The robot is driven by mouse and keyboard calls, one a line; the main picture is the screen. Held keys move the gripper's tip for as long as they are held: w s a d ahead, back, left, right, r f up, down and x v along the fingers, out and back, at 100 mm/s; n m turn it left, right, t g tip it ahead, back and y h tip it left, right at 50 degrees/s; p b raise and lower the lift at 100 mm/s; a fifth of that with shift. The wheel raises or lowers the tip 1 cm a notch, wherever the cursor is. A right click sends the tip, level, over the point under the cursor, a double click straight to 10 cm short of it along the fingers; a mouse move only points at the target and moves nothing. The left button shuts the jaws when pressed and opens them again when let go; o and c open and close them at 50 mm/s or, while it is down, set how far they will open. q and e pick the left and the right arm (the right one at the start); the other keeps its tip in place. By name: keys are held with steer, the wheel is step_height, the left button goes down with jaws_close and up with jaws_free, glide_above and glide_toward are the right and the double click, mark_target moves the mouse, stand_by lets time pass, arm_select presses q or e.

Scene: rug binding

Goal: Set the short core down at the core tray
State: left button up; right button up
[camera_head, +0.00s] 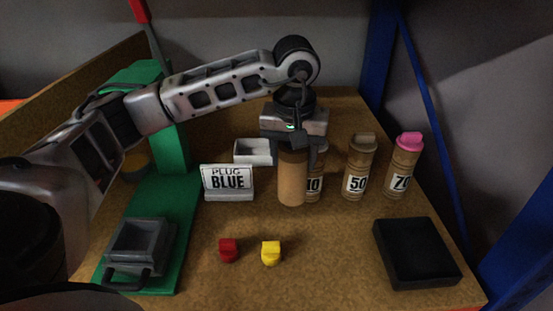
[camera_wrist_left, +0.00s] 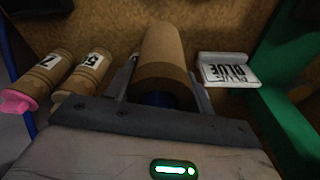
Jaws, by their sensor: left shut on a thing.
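The short core, a plain brown cardboard tube (camera_head: 291,180), hangs upright in my left gripper (camera_head: 291,142), which is shut on its upper end. In the left wrist view the same tube (camera_wrist_left: 162,55) sits between the fingers, with something blue (camera_wrist_left: 158,99) at its near end. I cannot tell from the head view whether its lower end touches the board. A black flat tray (camera_head: 417,255) at the front right looks empty; a small light grey tray (camera_head: 253,152) stands behind the sign. No label tells which is the core tray. My right gripper is out of view.
Labelled tubes stand close to the right of the held core: one partly hidden behind it (camera_head: 316,185), one marked 50 (camera_head: 359,170), and a pink-plugged one (camera_head: 404,165). A PLUG BLUE sign (camera_head: 228,182) stands left. Red (camera_head: 228,250) and yellow (camera_head: 271,253) plugs lie in front.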

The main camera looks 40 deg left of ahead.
arm_select(q)
steer(key=w+a+r+n+b, duration=0.1)
steer(key=a+r+n, duration=0.2)
steer(key=a, duration=0.4)
steer(key=w+a+r+n+b, duration=0.1)
steer(key=a+r+n, duration=0.25)
steer(key=a, duration=0.25)
steer(key=w+a+f+p, duration=0.1)
steer(key=w+a+f, duration=0.8)
steer(key=f, duration=0.4)
steer(key=shift+w+g+y+p, duration=0.3)
steer(key=shift+w+y, duration=0.1)
steer(key=shift+w, duration=0.35)
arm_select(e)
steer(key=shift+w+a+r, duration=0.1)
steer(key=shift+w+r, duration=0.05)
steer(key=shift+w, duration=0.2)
arm_select(q)
steer(key=shift+n, duration=0.35)
steer(key=o, duration=1.4)
steer(key=shift+f, duration=0.15)
